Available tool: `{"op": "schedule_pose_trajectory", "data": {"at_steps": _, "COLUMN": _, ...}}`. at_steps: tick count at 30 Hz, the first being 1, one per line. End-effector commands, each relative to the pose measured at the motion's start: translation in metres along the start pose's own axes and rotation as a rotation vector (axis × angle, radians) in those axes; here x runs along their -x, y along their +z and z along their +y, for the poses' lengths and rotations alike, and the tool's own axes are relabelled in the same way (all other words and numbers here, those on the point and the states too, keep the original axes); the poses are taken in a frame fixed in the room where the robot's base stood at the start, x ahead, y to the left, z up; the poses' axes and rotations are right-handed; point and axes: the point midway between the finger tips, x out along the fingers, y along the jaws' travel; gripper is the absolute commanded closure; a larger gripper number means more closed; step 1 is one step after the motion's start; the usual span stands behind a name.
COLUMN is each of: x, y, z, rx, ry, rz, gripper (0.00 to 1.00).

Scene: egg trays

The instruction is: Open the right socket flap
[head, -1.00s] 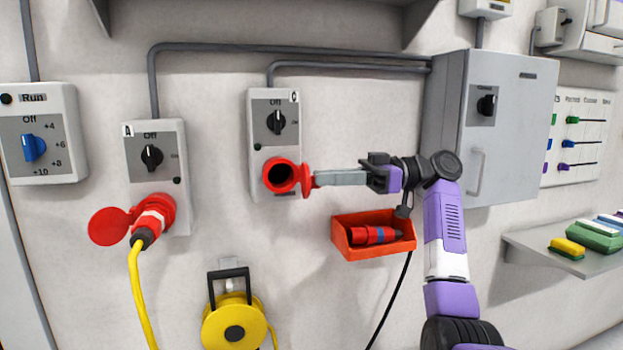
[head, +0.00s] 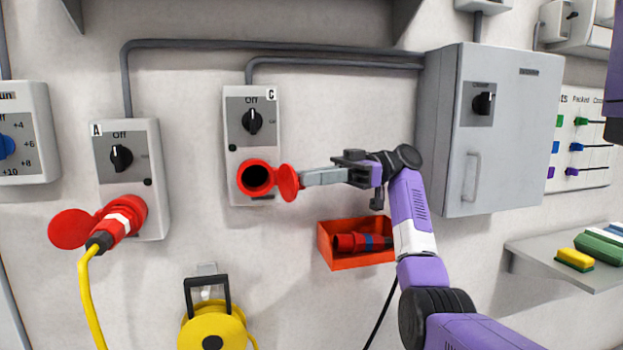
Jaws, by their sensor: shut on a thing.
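The right socket (head: 256,163), on the grey box marked C (head: 252,132), is a red ring with a dark open hole. Its round red flap (head: 288,183) stands swung out to the right of the hole. My gripper (head: 302,178) reaches in from the right, its grey fingers shut on the flap's edge. The left socket, on the box marked A (head: 131,172), has a red and white plug (head: 117,224) in it with a yellow cable. Its red flap (head: 74,229) hangs open to the left.
An orange bin (head: 351,258) with a red and blue plug hangs below my gripper. A grey cabinet (head: 512,130) stands right of my arm. A yellow cable reel (head: 214,327) is low on the wall. A shelf (head: 560,262) juts out at right.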

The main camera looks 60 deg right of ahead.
Motion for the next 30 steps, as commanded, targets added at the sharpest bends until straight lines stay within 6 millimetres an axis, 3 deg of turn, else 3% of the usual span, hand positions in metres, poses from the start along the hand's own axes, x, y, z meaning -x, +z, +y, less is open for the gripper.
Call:
{"op": "schedule_pose_trajectory", "data": {"at_steps": 5, "x": -0.001, "y": 0.003, "z": 0.0, "rx": -0.004, "ry": -0.004, "rz": -0.006, "gripper": 1.0}}
{"op": "schedule_pose_trajectory", "data": {"at_steps": 6, "x": -0.001, "y": 0.003, "z": 0.0, "rx": -0.004, "ry": -0.004, "rz": -0.006, "gripper": 0.86}}
{"op": "schedule_pose_trajectory", "data": {"at_steps": 9, "x": -0.001, "y": 0.003, "z": 0.0, "rx": -0.003, "ry": -0.003, "rz": -0.005, "gripper": 0.67}}
{"op": "schedule_pose_trajectory", "data": {"at_steps": 23, "x": -0.001, "y": 0.0, "z": 0.0, "rx": 0.0, "ry": -0.001, "rz": -0.002, "gripper": 0.67}}
{"op": "schedule_pose_trajectory", "data": {"at_steps": 30, "x": -0.001, "y": -0.029, "z": 0.0, "rx": 0.003, "ry": -0.001, "rz": -0.003, "gripper": 0.67}}
